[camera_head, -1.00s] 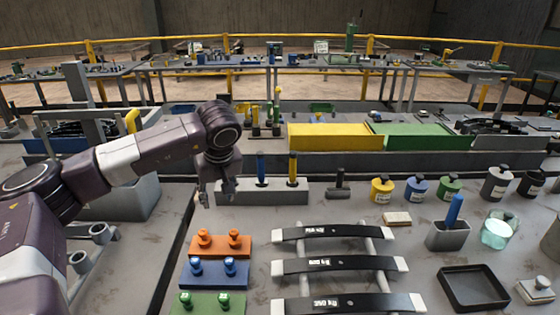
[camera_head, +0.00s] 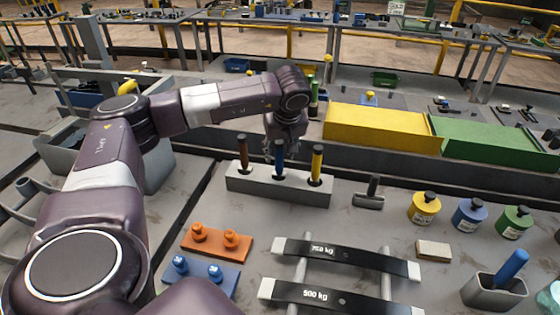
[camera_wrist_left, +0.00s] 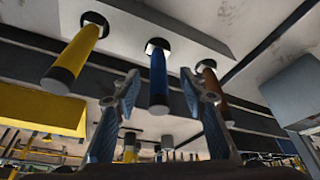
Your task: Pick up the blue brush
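The blue brush (camera_head: 279,165) stands upright in a light grey block (camera_head: 275,192), between a brown-handled one (camera_head: 242,150) and a yellow-handled one (camera_head: 317,162). Only its handle shows; its lower end is hidden in the block. My left gripper (camera_head: 276,150) is at the upper part of the blue handle. In the left wrist view, its two fingers (camera_wrist_left: 159,84) are open and spread on either side of the blue handle (camera_wrist_left: 158,75), with gaps on both sides. My right gripper is not in view.
The brown handle (camera_wrist_left: 213,90) is close to one finger in the left wrist view; the yellow handle (camera_wrist_left: 75,60) is farther off. A hammer-like tool (camera_head: 371,193) stands right of the block. Yellow (camera_head: 375,130) and green (camera_head: 495,150) boxes stand behind. Another blue handle (camera_head: 512,266) stands in a grey cup.

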